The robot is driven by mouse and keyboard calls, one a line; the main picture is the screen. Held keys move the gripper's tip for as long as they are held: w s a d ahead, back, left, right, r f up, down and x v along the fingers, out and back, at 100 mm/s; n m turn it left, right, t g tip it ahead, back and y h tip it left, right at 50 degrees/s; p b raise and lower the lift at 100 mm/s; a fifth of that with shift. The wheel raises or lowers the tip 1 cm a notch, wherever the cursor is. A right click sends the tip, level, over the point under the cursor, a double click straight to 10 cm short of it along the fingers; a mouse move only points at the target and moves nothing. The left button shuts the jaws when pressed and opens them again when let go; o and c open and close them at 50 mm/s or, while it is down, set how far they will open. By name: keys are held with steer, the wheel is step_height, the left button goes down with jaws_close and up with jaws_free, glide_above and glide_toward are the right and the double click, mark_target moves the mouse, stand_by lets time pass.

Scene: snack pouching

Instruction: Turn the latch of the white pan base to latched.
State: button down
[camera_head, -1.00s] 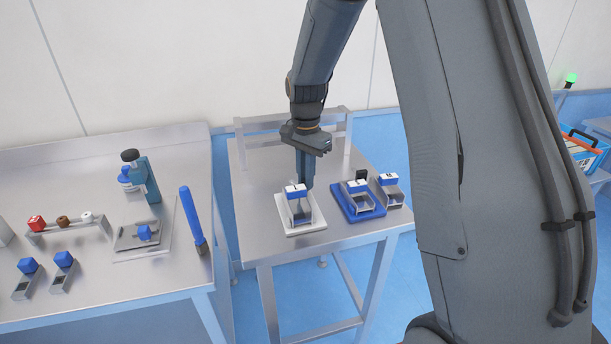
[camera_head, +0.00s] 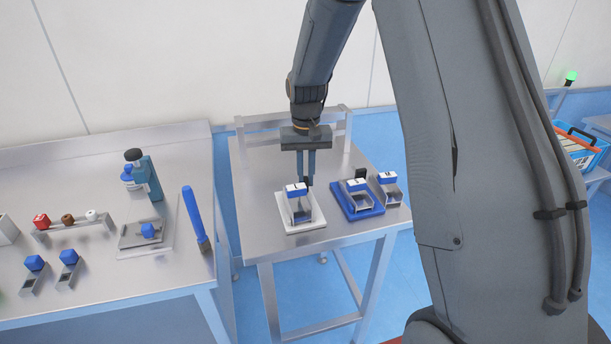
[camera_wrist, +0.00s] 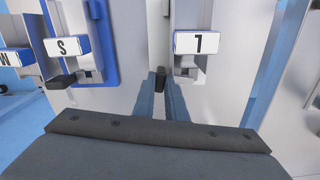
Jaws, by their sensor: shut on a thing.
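The white pan base (camera_head: 318,218) lies on the small steel table and holds a steel pan with a white-and-blue label block (camera_head: 296,189). In the wrist view that block reads "L" (camera_wrist: 196,42). My gripper (camera_head: 307,181) points down at the base's back edge, beside the label block. Its fingers are shut on the small black latch (camera_wrist: 160,80) of the white base, which shows between the fingertips in the wrist view. The fingers hide part of the latch, so I cannot tell its exact angle.
Close to the right, a blue pan base (camera_head: 366,212) holds the "S" pan and has its own black latch (camera_head: 361,174). Another labelled pan (camera_head: 389,189) stands beyond it. A metal rail frame (camera_head: 340,112) runs along the table's back. The table's front left is clear.

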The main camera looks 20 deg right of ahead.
mark_target(306, 178)
steer(key=shift+n, duration=0.3)
stand_by(0.4)
steer(key=c, duration=1.8)
jaws_free()
steer(key=shift+r+b, duration=1)
steer(key=shift+r, duration=2.9)
